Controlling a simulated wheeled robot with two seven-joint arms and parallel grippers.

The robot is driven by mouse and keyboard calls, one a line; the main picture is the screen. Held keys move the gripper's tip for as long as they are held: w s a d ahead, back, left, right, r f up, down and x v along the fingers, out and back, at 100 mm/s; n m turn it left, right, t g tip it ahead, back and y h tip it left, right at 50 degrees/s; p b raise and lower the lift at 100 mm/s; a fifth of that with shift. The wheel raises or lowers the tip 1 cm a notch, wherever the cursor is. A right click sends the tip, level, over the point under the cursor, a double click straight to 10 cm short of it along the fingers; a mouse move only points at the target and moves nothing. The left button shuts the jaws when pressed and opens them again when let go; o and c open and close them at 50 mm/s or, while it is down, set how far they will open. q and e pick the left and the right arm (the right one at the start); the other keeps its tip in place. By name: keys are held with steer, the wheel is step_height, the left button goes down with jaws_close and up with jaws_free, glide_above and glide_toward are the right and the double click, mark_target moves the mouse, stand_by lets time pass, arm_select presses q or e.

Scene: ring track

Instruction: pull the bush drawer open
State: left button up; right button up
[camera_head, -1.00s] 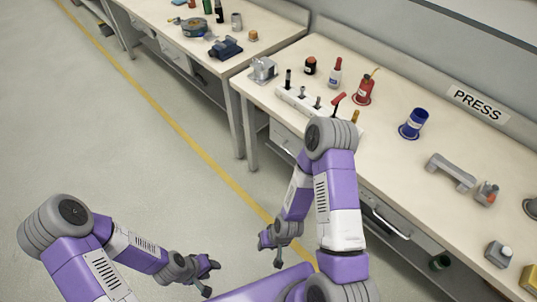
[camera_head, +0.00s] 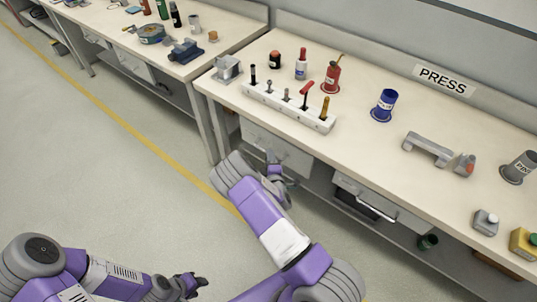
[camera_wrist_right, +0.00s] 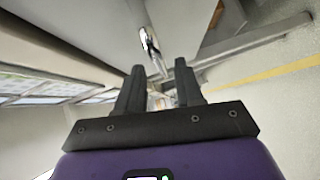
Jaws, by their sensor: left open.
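Two drawers are under the PRESS bench. The left drawer (camera_head: 294,158) looks closed, its front partly hidden by my right arm; the right drawer (camera_head: 352,187) has a bar handle (camera_head: 379,215). I cannot read which is the bush drawer. My right gripper (camera_head: 274,165) is in front of the left drawer. In the right wrist view its two fingers (camera_wrist_right: 159,88) are apart with nothing held, and a shiny bar handle (camera_wrist_right: 150,45) lies ahead of them, not between them. My left gripper (camera_head: 197,283) is open and empty over the floor.
The bench top (camera_head: 345,130) carries a white strip of tools (camera_head: 290,105), a red can (camera_head: 331,77), a blue cup (camera_head: 384,105) and a grey bracket (camera_head: 428,148). A second bench (camera_head: 100,20) stands to the left. The floor (camera_head: 110,170) in front is clear.

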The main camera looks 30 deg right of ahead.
steer(key=shift+b+x, duration=0.35)
steer(key=shift+x, duration=1.5)
jaws_close()
